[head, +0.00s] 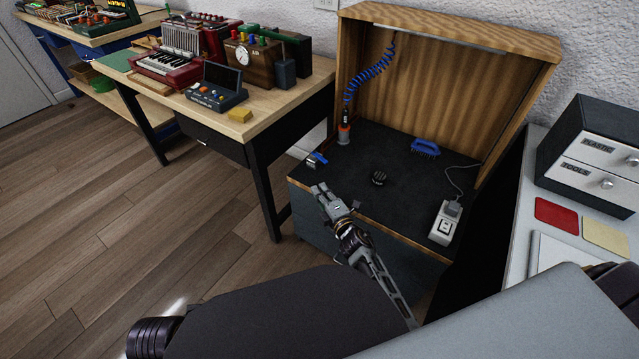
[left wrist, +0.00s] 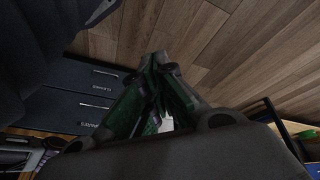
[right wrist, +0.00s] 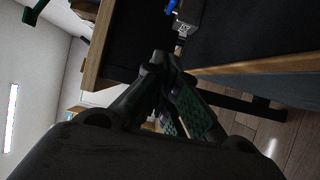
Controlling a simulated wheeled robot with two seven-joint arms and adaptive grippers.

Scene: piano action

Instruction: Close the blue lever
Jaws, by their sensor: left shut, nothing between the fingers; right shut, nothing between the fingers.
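The blue lever (head: 319,157) is on a small metal fitting at the left front corner of the black bench top (head: 385,185). My left gripper (left wrist: 162,65) is shut and empty, seen only in the left wrist view, over drawers and the wooden floor.
A tool with a coiled blue hose (head: 344,132) stands behind the lever. A wooden hood (head: 440,75) encloses the back.

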